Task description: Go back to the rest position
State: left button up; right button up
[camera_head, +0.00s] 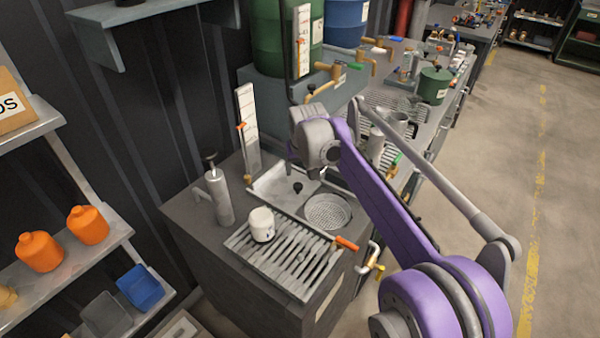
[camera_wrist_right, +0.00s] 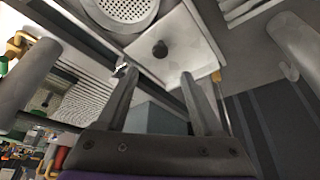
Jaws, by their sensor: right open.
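My right arm, purple and grey, reaches in from the lower right of the head view, over the workbench. My right gripper (camera_wrist_right: 158,88) shows in the right wrist view with its two grey fingers apart and nothing between them. In the head view the wrist is above and behind the strainer (camera_head: 327,211), and the fingertips are hard to make out. My left gripper is in neither view.
The workbench (camera_head: 192,215) carries a slatted drain grate (camera_head: 285,262), a white cup (camera_head: 262,224) and a grey metal cylinder (camera_head: 219,196). Green (camera_head: 272,38) and blue (camera_head: 345,22) drums stand behind. Shelves with orange bottles (camera_head: 40,251) are at left. Open floor (camera_head: 505,150) lies right.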

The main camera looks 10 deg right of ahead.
dwell(0.4)
jog(key=s+d+r+p, duration=0.1)
jog(key=s+d+p, duration=0.1)
jog(key=s, duration=1.8)
jog(key=s+f, duration=0.4)
jog(key=s, duration=0.4)
jog(key=s+d+f+p, duration=0.1)
jog(key=s+f, duration=0.3)
jog(key=s, duration=0.4)
jog(key=shift+n+t, duration=0.3)
jog(key=shift+t, duration=0.1)
